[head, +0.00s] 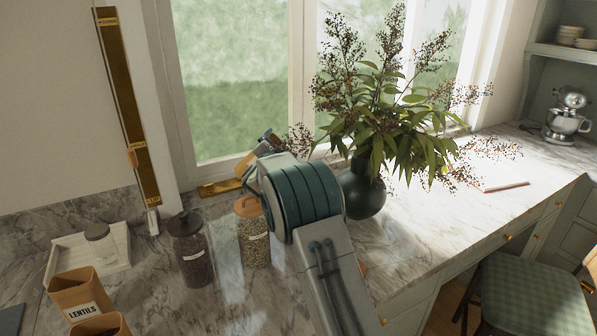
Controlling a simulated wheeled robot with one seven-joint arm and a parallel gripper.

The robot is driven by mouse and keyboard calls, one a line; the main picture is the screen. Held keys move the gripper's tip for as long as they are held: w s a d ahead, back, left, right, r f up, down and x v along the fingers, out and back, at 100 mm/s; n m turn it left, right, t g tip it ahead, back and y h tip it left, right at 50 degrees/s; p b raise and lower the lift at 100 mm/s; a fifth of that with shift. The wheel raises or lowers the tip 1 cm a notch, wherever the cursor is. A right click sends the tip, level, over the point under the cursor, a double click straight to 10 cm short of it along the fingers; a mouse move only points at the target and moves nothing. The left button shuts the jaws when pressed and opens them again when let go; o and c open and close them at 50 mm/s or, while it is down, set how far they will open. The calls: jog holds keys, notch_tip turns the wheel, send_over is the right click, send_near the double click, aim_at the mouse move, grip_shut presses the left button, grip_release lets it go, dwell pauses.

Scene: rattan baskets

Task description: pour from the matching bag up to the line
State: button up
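A tan bag labelled LENTILS (83,295) stands open-topped at the lower left of the head view. A second tan bag (101,325) in front of it is cut off by the bottom edge, its label out of view. A small glass jar (103,244) with a grey top stands on a white tray (62,264); I cannot make out a line on it. My gripper (262,150) is near the window, away from the bags, partly hidden behind my banded arm. I cannot see its fingers clearly or whether it holds anything.
A dark-filled jar (191,255) and a wooden-lidded jar (254,240) of greenish contents stand on the marble counter left of my arm. A dark vase (362,194) of branches stands close on the right. The counter beyond it is mostly clear. A chair (530,295) stands lower right.

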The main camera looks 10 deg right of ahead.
jog(key=shift+w+a+r+n+p, duration=0.15)
jog(key=shift+a+r+n+p, duration=0.15)
jog(key=shift+r+n+p, duration=0.45)
jog(key=a+n, duration=0.1)
jog(key=w+a+n, duration=0.1)
jog(key=a+n, duration=0.1)
jog(key=shift+w+r, duration=0.15)
jog(key=shift+r, duration=0.15)
jog(key=shift+w+a+n, duration=0.35)
jog(key=shift+a+n, duration=0.5)
jog(key=shift+n, duration=0.1)
jog(key=shift+a+n, duration=0.3)
jog(key=s+a+r+n, duration=0.2)
jog(key=s+a+r, duration=0.1)
jog(key=r, duration=0.3)
jog(key=shift+s+r, duration=0.4)
